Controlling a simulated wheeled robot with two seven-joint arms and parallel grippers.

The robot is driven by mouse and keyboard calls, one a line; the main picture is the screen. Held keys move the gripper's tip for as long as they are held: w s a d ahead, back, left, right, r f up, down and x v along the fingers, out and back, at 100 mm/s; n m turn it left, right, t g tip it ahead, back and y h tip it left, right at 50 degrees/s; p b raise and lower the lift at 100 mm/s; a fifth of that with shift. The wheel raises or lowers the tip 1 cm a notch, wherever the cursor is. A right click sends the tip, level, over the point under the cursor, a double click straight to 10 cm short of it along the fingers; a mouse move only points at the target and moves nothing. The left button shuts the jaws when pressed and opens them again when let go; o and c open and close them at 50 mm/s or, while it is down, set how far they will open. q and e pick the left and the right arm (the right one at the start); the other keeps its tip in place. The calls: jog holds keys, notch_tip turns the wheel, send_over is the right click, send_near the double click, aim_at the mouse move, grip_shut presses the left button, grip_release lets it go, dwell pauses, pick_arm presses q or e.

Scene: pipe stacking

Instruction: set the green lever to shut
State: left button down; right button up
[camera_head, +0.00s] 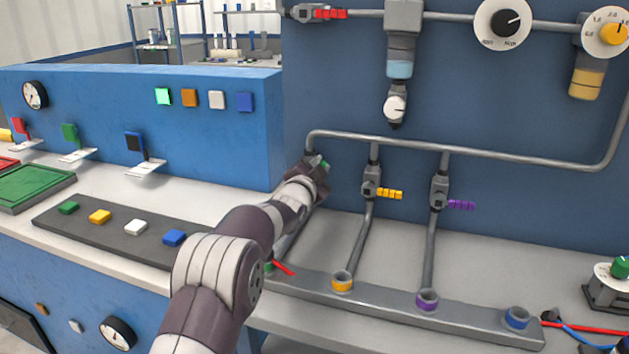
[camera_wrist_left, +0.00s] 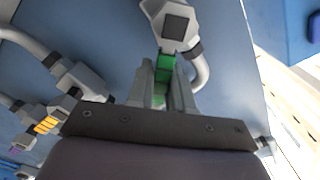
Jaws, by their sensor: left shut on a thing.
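The green lever (camera_wrist_left: 166,65) shows in the left wrist view, on a grey valve body (camera_wrist_left: 174,25) at the top middle. My left gripper (camera_wrist_left: 156,85) is shut on the green lever, with its fingers on both sides of it. In the head view my left gripper (camera_head: 318,168) is at the leftmost pipe, under the bend of the grey pipe. The gripper and arm hide most of that valve. My right gripper is not in view.
Valves with a yellow lever (camera_head: 390,194) and a purple lever (camera_head: 461,205) stand to the right. Below is a grey rail (camera_head: 390,304) with coloured rings. A blue panel box (camera_head: 200,130) with buttons stands to the left of the arm.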

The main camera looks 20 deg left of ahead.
pick_arm(q)
jog(key=shift+d+f+m+b, duration=0.25)
jog(key=shift+f+m+b, duration=0.45)
jog(key=shift+m+b, duration=1)
jog(key=shift+d+f+m+b, duration=0.3)
jog(key=shift+f+m+b, duration=0.35)
jog(key=shift+m+b, duration=1.1)
jog(key=shift+d+f+m+b, duration=0.25)
jog(key=shift+f+m+b, duration=0.6)
jog(key=shift+b, duration=1.55)
jog(key=shift+r, duration=0.1)
jog(key=c, duration=1.1)
grip_release()
jog(key=shift+r, duration=0.1)
jog(key=shift+s, duration=0.15)
jog(key=s+b, duration=0.1)
jog(key=s, duration=0.6)
jog(key=shift+s, duration=0.15)
jog(key=shift+a, duration=0.1)
